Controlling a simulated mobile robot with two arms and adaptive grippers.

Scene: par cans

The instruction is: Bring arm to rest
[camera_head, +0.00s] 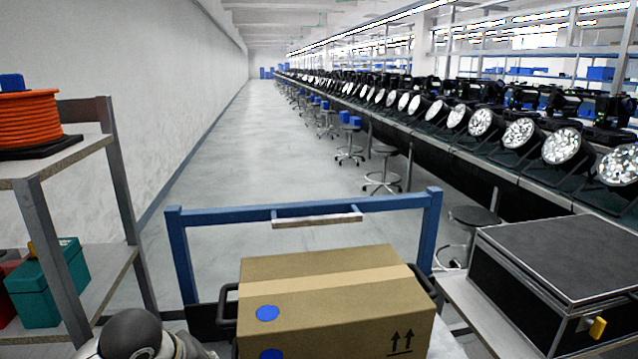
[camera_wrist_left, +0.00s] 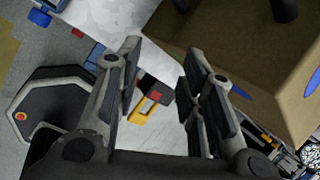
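My left gripper (camera_wrist_left: 163,50) shows in the left wrist view with its two fingers well apart and nothing between them. The cardboard box (camera_wrist_left: 265,45) is beyond the fingers at the upper right of that view. In the head view, part of my left arm shows at the bottom left, beside the box (camera_head: 330,292); the gripper itself cannot be made out there. The box is closed, taped along the top and has blue round stickers. My right arm and gripper are not in view.
A blue-framed cart (camera_head: 178,255) stands around the box. A metal shelf (camera_head: 122,185) with an orange cable reel (camera_head: 38,118) and teal box (camera_head: 35,300) is at left. A black case (camera_head: 560,260) is at right. Stools and a long bench of lamps line the right; the aisle is clear.

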